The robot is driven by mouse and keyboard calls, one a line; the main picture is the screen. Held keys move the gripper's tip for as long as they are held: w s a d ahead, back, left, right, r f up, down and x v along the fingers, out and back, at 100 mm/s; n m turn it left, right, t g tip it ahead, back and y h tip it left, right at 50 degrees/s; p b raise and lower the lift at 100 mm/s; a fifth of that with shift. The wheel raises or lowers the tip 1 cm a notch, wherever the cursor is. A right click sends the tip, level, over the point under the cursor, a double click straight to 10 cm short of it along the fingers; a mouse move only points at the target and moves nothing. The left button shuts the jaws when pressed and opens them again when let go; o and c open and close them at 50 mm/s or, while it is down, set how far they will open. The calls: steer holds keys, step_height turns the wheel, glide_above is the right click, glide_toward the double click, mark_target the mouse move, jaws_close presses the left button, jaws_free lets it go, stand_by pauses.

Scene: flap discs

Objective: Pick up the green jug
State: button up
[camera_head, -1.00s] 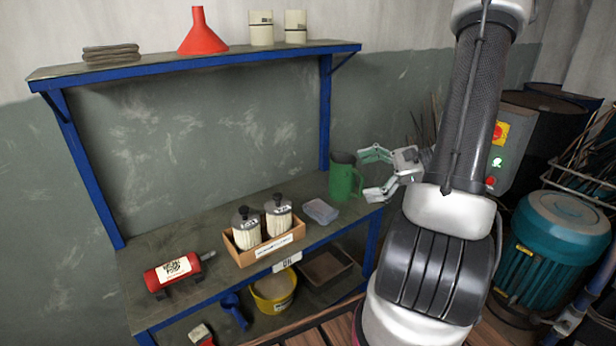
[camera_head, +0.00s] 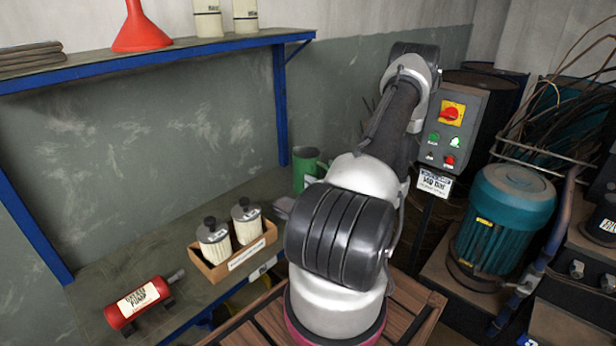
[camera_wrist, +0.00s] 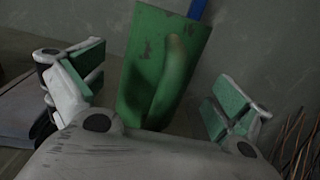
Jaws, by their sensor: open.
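The green jug (camera_head: 306,166) stands at the right end of the workbench in the head view, its lower part hidden behind my arm. In the wrist view the jug (camera_wrist: 165,65) looks worn and chipped. It is upright but slightly tilted in the picture, with its handle facing the camera. My gripper (camera_wrist: 160,88) is open in the wrist view, with one green-padded finger on each side of the jug. A gap shows between each pad and the jug. In the head view my gripper is mostly hidden behind my arm.
A wooden box (camera_head: 238,257) with two white-bodied, black-topped containers sits left of the jug. A shelf (camera_head: 150,60) with a blue edge runs above the bench. A control box (camera_head: 447,128) and a teal motor (camera_head: 503,222) are to the right.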

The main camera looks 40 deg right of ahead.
steer(key=shift+w, duration=1.15)
steer(key=shift+a, duration=0.1)
steer(key=c, duration=1.4)
steer(key=shift+c, duration=0.4)
steer(key=shift+r, duration=0.2)
